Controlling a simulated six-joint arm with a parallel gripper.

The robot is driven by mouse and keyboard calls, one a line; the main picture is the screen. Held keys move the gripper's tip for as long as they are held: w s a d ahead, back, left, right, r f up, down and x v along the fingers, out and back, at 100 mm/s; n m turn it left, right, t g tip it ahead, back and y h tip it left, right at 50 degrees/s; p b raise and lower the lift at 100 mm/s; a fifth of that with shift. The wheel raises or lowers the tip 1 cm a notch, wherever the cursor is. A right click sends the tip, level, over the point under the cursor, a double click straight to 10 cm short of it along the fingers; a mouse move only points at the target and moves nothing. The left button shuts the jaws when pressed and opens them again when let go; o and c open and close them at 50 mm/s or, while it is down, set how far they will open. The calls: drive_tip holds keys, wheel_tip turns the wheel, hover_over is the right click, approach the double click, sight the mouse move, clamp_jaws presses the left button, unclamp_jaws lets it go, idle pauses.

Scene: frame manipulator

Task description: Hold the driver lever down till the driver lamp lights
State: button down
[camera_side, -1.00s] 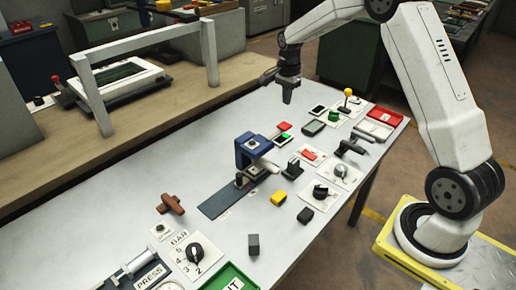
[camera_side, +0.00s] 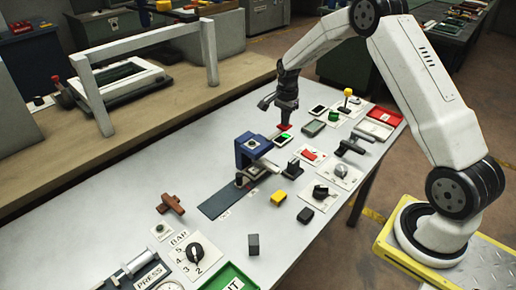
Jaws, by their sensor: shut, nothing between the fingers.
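No label for the driver lever or driver lamp can be read, so I cannot tell for sure which parts they are. A small red piece (camera_side: 284,127) lies right under my gripper (camera_side: 284,119), which is shut and empty. The fingertips are at or just above the red piece; I cannot tell if they touch. Just in front of it a small bright green patch (camera_side: 285,136) shows on a dark unit. A yellow-knobbed lever (camera_side: 347,93) stands upright on a white plate to the right. A red switch (camera_side: 309,154) sits on another white plate.
A blue clamp-like block (camera_side: 252,147) stands on the grey table (camera_side: 130,218) left of my gripper. A red tray (camera_side: 376,129) is at the right edge. A green tray (camera_side: 231,278), black knobs (camera_side: 194,252) and small loose blocks (camera_side: 253,243) lie nearer.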

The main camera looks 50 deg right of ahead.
sight(287, 127)
drive_tip(key=shift+d+f+y, duration=0.25)
drive_tip(key=shift+f+y, duration=0.4)
drive_tip(key=shift+y, duration=0.05)
drive_tip(key=shift+d+f+y, duration=0.2)
drive_tip(key=shift+f+y, duration=0.4)
drive_tip(key=shift+y, duration=0.1)
drive_tip(key=shift+f, duration=0.4)
drive_tip(key=shift+s+f, duration=0.15)
drive_tip(key=shift+s, duration=0.05)
idle(0.4)
drive_tip(key=d+v, duration=0.1)
drive_tip(key=v, duration=1.3)
drive_tip(key=shift+w+r, duration=0.2)
drive_tip(key=shift+w, duration=0.05)
